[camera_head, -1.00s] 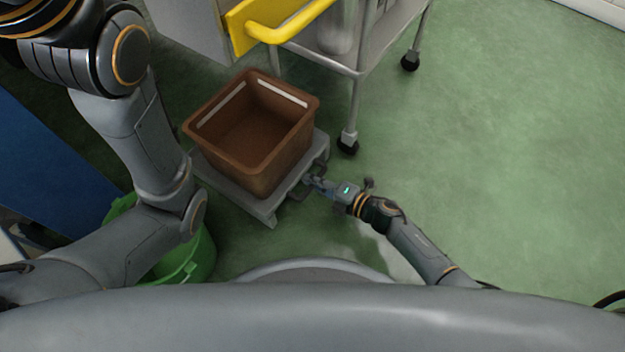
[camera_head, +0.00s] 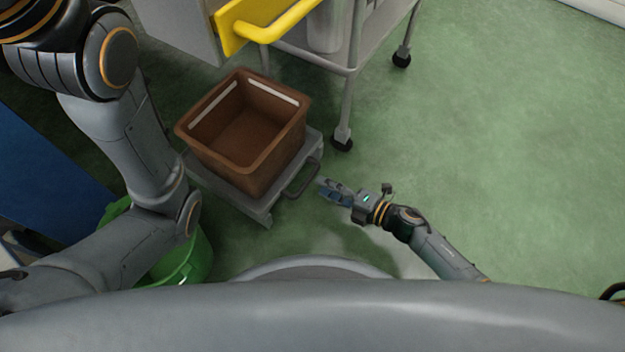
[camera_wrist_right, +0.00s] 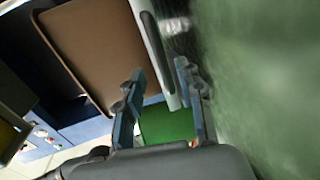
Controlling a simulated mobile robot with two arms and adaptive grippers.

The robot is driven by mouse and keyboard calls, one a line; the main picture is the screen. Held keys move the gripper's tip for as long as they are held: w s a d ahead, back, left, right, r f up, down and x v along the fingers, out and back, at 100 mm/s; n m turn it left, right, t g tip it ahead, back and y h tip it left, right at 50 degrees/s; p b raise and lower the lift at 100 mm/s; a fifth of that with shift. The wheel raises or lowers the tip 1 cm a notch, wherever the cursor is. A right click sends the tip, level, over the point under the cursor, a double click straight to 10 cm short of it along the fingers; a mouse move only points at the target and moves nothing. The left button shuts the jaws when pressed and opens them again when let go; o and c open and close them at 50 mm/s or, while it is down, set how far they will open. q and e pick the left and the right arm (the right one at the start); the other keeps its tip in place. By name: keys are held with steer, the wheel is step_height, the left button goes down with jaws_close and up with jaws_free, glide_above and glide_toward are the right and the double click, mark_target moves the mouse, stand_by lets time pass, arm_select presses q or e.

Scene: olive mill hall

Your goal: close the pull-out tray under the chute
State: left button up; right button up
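The pull-out tray (camera_head: 258,207) is a low grey platform on the floor, with a brown crate (camera_head: 236,170) standing on it. Its dark loop handle (camera_head: 303,180) sticks out from the front edge. My right gripper (camera_head: 322,188) is just right of the handle, apart from it, with nothing between the fingers. In the right wrist view the fingers (camera_wrist_right: 160,75) are spread, with the crate (camera_wrist_right: 90,45) to their left. My left arm comes in from the left, but its gripper is out of view. I cannot make out the chute.
A grey wheeled stand (camera_head: 347,100) is behind the tray, with a yellow handle (camera_head: 268,30) beside it. A green bucket (camera_head: 192,255) is partly hidden by my left arm. A blue panel (camera_head: 40,185) is at the left. The green floor on the right is clear.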

steer(key=shift+v, duration=2.75)
